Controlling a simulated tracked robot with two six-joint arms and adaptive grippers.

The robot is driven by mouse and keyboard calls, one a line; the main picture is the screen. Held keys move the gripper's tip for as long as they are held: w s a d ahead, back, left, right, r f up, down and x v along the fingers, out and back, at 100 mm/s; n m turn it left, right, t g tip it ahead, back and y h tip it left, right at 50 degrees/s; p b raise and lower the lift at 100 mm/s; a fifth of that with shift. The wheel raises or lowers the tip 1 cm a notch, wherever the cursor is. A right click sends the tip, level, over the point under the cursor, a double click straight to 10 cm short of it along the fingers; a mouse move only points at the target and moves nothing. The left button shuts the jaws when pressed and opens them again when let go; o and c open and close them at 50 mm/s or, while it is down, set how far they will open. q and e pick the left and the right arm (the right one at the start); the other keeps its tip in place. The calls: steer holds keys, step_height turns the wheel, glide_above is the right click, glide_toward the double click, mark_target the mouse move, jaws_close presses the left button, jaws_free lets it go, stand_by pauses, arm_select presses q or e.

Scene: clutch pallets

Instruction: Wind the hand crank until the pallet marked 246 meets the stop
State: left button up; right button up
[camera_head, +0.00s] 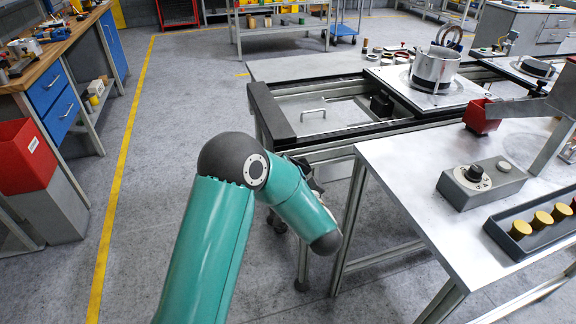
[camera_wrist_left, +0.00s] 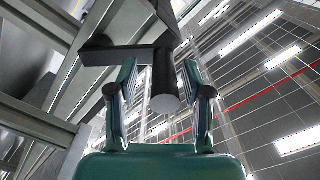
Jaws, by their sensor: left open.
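In the left wrist view my left gripper (camera_wrist_left: 160,78) is open. The dark round grip of the hand crank (camera_wrist_left: 165,88) lies between its two fingers, with visible gaps on both sides. The crank's dark arm (camera_wrist_left: 105,54) runs left from the grip towards the metal frame. In the head view my teal left arm hides the crank and most of the gripper. A light pallet (camera_head: 428,95) carrying a metal housing (camera_head: 435,68) sits on the conveyor frame (camera_head: 350,133). Another pallet (camera_head: 518,66) is farther right. No number is readable, and I cannot identify the stop. My right gripper is out of view.
A grey table (camera_head: 400,163) stands at right, with a knobbed control box (camera_head: 482,183), a dark tray (camera_head: 520,243) of yellow-topped pieces and a red bin (camera_head: 482,117). A workbench (camera_head: 45,50) stands at left. The floor between is open.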

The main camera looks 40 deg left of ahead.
arm_select(q)
steer(key=v, duration=1.1)
